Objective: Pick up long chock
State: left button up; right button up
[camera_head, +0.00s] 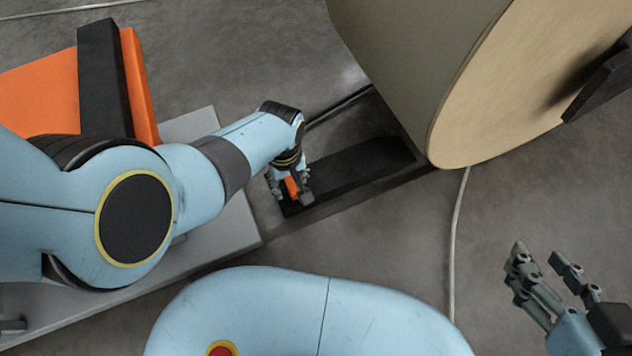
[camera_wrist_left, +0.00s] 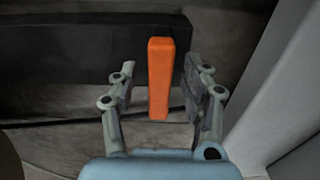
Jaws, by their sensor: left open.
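The long chock appears to be the long black block (camera_head: 355,163) lying on the floor beside the big roll, with an orange upright bar (camera_head: 291,188) at its near left end. In the left wrist view the black block (camera_wrist_left: 80,65) runs across behind the orange bar (camera_wrist_left: 160,80). My left gripper (camera_head: 290,193) is at that end, its arm hiding part of it. In the wrist view its open fingers (camera_wrist_left: 167,75) stand either side of the orange bar, with gaps to it. Whether the bar is fixed to the block is hard to tell. My right gripper (camera_head: 540,256) is open and empty.
The large roll (camera_head: 545,60) with a tan end face stands at upper right. A grey platform (camera_head: 215,215) lies left of the block, with an orange and black object (camera_head: 100,80) beyond it. A pale cable (camera_head: 455,240) crosses the floor. Floor at lower right is mostly clear.

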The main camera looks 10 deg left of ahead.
pick_arm(q)
jog(key=shift+c, duration=0.3)
grip_shut()
jog(key=shift+w+r, duration=0.1)
